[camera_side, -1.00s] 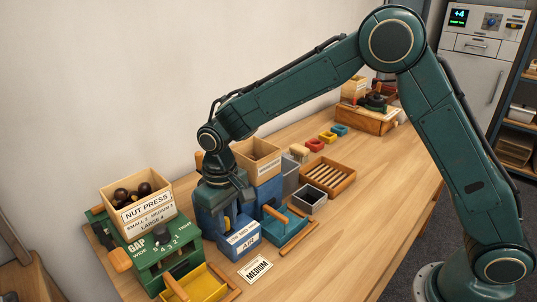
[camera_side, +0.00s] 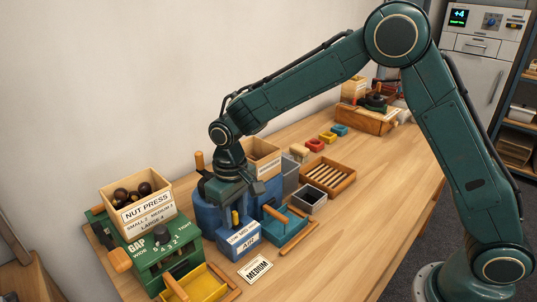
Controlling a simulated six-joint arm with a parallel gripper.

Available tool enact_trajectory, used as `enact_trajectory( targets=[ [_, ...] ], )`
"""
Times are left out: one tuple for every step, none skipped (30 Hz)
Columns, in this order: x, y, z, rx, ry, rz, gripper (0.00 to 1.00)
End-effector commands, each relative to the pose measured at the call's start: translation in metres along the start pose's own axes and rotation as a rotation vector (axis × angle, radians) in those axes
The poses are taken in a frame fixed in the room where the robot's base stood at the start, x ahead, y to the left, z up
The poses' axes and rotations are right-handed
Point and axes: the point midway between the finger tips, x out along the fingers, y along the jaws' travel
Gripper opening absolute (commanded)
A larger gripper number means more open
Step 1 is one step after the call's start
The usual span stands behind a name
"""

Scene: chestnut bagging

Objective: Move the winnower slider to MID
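The winnower (camera_side: 208,215) is a blue machine left of the middle of the bench. Its front box carries a LOW MID HIGH scale and an AIR label (camera_side: 248,242). A small yellow slider knob (camera_side: 235,218) stands just behind the scale, around its left to middle part; its exact setting is too small to read. My gripper (camera_side: 236,208) points down over the winnower with its fingers around or close beside the knob. Whether the fingers are shut on it cannot be told, as the gripper hides part of it.
A MEDIUM card (camera_side: 258,269) lies in front. A blue tray (camera_side: 290,232), a dark bin (camera_side: 309,200) and a slatted wooden box (camera_side: 327,175) stand to the right. The bench's front right is clear.

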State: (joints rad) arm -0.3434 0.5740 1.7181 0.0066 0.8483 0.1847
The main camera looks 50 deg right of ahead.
Motion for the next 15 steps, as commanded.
enact_trajectory(
  targets=[
    [0.0001, -0.0001, 0.0001, 0.0, 0.0, 0.0, 0.36],
    [0.0002, -0.0002, 0.0002, 0.0, -0.001, 0.0, 0.36],
    [0.0002, -0.0002, 0.0002, 0.0, -0.001, 0.0, 0.36],
    [0.0003, -0.0002, 0.0002, 0.0, -0.001, 0.0, 0.36],
    [0.0003, -0.0002, 0.0003, -0.001, -0.001, 0.0, 0.36],
    [0.0003, -0.0002, 0.0003, -0.001, -0.001, 0.0, 0.36],
    [0.0003, -0.0002, 0.0003, -0.001, -0.001, 0.0, 0.36],
    [0.0001, -0.0003, 0.0004, -0.001, -0.002, 0.0, 0.36],
    [-0.0003, -0.0003, 0.0004, -0.001, -0.002, 0.0, 0.36],
    [-0.0009, -0.0003, 0.0003, -0.001, -0.001, 0.0, 0.36],
    [-0.0017, -0.0003, 0.0003, -0.001, -0.002, 0.0, 0.36],
    [-0.0032, -0.0003, 0.0003, -0.001, -0.001, 0.0, 0.36],
    [-0.0046, -0.0003, 0.0002, -0.001, -0.001, 0.0, 0.36],
    [-0.0064, -0.0003, 0.0, -0.001, -0.001, 0.0, 0.36],
    [-0.0093, -0.0004, -0.0002, -0.001, 0.0, 0.0, 0.36]
  ],
)
